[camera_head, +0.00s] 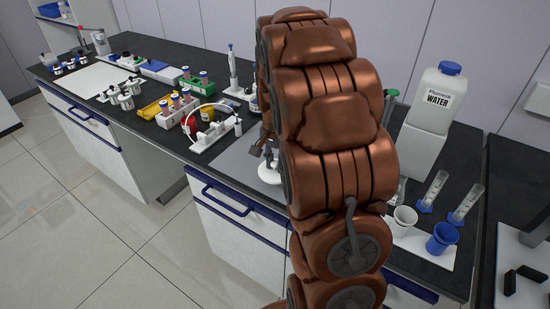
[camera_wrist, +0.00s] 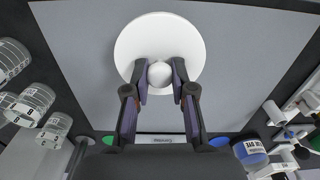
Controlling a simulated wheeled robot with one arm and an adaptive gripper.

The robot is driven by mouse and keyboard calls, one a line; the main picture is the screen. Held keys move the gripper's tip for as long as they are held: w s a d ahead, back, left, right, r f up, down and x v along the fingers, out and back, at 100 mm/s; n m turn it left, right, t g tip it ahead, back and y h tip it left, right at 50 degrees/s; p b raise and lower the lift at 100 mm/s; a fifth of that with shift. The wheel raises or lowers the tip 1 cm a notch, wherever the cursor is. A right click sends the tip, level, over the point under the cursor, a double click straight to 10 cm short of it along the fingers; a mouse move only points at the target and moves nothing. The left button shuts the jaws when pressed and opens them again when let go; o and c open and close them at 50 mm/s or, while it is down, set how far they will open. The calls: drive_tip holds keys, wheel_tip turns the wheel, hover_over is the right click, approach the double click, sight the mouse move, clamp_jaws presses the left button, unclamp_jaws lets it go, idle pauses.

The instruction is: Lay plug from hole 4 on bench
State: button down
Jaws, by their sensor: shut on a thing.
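A white round piece with a wide flat disc (camera_wrist: 160,35) and a ball-shaped knob, which looks like the plug, shows in the wrist view. My gripper (camera_wrist: 160,75) is shut on its knob, one finger on each side. In the head view, my gripper (camera_head: 266,152) is partly hidden by my arm, and the white disc (camera_head: 270,174) is just below it, over the grey mat (camera_head: 235,155) on the dark bench. I cannot tell whether the disc touches the mat. No numbered hole can be made out.
A water bottle (camera_head: 435,98), cylinders (camera_head: 433,190), a white cup (camera_head: 403,221) and a blue cup (camera_head: 442,239) stand to the right. The mat around the disc is bare in the wrist view.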

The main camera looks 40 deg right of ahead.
drive_tip(key=s+a+r+b, duration=0.1)
drive_tip(key=s+a+b, duration=0.1)
drive_tip(key=s+a, duration=0.4)
drive_tip(key=s, duration=0.3)
drive_tip(key=shift+b, duration=0.3)
drive_tip(key=shift+a, duration=0.1)
